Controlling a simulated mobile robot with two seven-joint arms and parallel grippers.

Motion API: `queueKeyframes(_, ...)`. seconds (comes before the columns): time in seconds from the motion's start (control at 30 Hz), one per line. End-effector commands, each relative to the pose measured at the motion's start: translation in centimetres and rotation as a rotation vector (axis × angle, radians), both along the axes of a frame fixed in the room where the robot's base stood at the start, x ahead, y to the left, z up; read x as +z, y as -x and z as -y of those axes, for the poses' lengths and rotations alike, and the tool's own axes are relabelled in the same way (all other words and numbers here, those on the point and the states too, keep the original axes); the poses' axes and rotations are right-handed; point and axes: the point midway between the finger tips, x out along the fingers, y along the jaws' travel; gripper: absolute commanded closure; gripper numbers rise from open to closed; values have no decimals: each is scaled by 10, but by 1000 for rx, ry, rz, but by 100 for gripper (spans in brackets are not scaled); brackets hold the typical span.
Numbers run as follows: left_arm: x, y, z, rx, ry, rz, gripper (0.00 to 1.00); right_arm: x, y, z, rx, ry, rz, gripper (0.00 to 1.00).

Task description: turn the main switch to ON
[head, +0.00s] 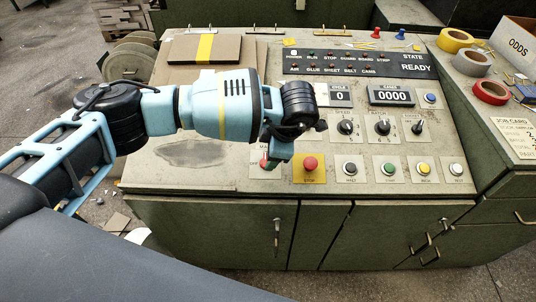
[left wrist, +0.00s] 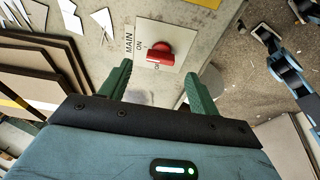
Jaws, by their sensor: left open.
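The main switch is a red knob (left wrist: 160,55) on a pale plate with "MAIN" lettering in the left wrist view. In the head view it is a small red patch (head: 264,164) at the panel's front left, partly covered by my left gripper (head: 276,150). In the left wrist view my left gripper (left wrist: 157,80) is open, with its green fingers apart and nothing between them. The knob appears just beyond the fingertips, roughly between their lines. I cannot tell whether a finger touches it, or which setting it points to. My right gripper does not show.
A red stop button (head: 310,164) on a yellow plate sits close right of the switch. Several dials and push buttons lie further right. The display (head: 418,67) reads READY. Tape rolls (head: 490,92) stand at the right.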

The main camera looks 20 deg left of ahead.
Motion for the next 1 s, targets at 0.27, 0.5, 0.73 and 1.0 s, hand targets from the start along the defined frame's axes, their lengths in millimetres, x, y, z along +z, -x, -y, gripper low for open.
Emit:
queueKeyframes(0.27,29,5,10,-2,1,0,38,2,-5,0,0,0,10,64)
queueKeyframes(0.5,31,6,10,0,-1,-1,38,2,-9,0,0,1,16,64)
queueKeyframes(0.73,31,6,10,0,-1,-1,38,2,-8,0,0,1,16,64)
queueKeyframes(1.0,8,31,38,-19,122,-89,38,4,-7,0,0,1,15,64)
